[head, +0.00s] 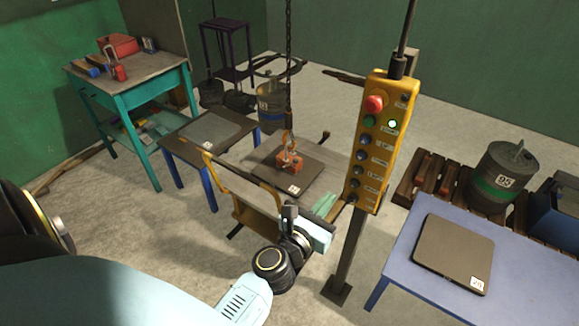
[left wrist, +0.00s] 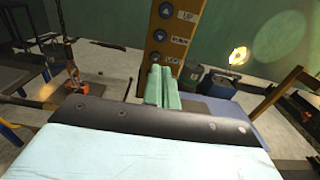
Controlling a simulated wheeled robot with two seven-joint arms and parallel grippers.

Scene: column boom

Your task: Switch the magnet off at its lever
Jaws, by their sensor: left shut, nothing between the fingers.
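The magnet (head: 288,166) is a small orange-red block under a hook on a hanging chain. It sits on or just above a dark plate (head: 272,180) with a white tag; I cannot tell if they touch. It also shows at the left of the left wrist view (left wrist: 72,84). Its lever is too small to make out. My left gripper (head: 326,204) has pale green fingers, shut and empty. It is right of the magnet and apart from it, close to the lower end of the yellow pendant (head: 374,145). In the left wrist view the fingertips (left wrist: 161,76) overlap the pendant's lower buttons.
The pendant has a red stop button (head: 374,103) and a lit green lamp. A blue table (head: 420,290) with a dark plate (head: 452,252) stands at right. A weight drum (head: 497,180) stands on a pallet behind. A teal bench (head: 150,75) is at back left.

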